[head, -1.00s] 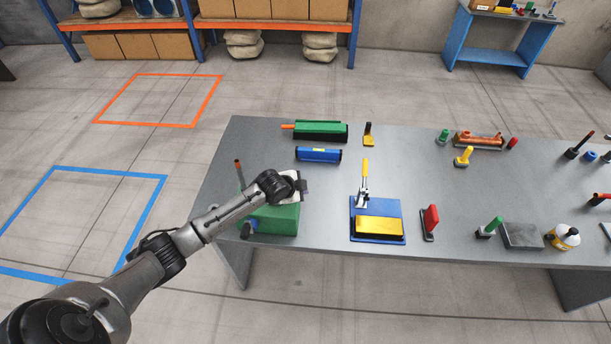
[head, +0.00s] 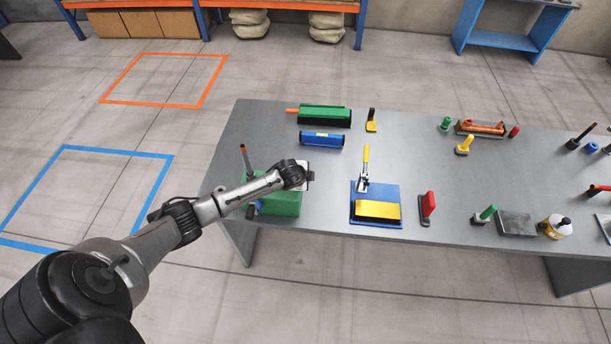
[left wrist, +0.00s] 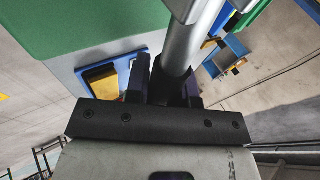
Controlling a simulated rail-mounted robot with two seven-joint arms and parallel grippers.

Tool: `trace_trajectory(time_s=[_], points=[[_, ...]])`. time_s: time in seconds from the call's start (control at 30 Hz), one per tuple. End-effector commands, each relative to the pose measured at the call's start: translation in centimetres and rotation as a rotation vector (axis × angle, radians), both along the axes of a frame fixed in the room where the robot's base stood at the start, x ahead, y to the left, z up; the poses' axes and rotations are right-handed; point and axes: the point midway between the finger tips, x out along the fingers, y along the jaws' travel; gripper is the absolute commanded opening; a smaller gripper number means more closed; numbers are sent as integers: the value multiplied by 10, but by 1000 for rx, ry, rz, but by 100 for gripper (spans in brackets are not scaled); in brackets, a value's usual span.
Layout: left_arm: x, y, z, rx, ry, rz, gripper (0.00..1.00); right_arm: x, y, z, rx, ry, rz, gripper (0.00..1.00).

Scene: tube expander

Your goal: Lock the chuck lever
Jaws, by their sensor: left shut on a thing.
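The green machine (head: 282,203) stands at the left end of the grey table, partly hidden by my left arm. An upright lever with an orange tip (head: 243,150) and a dark-tipped handle (head: 250,212) show at its left. My left gripper (head: 309,177) is at the machine's upper right side. In the left wrist view its fingers (left wrist: 168,88) are shut on a grey metal rod (left wrist: 184,55), beside a large green surface (left wrist: 70,22). I cannot tell from here which part of the machine the rod belongs to. My right gripper is not in view.
A blue base with a yellow block (head: 377,210) and a yellow-handled clamp (head: 365,160) stands right of my gripper. A blue cylinder unit (head: 321,139) and a green block (head: 325,115) lie behind. A red-handled piece (head: 428,206) stands farther right.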

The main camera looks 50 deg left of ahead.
Motion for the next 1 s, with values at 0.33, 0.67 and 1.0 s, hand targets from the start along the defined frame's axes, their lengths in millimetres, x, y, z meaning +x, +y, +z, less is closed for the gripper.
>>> trace_trajectory(time_s=[0.33, 0.67, 1.0], points=[[-1, 0, -2, 2, 4, 0, 44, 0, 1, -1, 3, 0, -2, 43], [-1, 0, -1, 0, 2, -1, 48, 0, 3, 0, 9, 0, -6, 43], [-20, -7, 28, 1, 0, -2, 48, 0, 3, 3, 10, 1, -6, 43]])
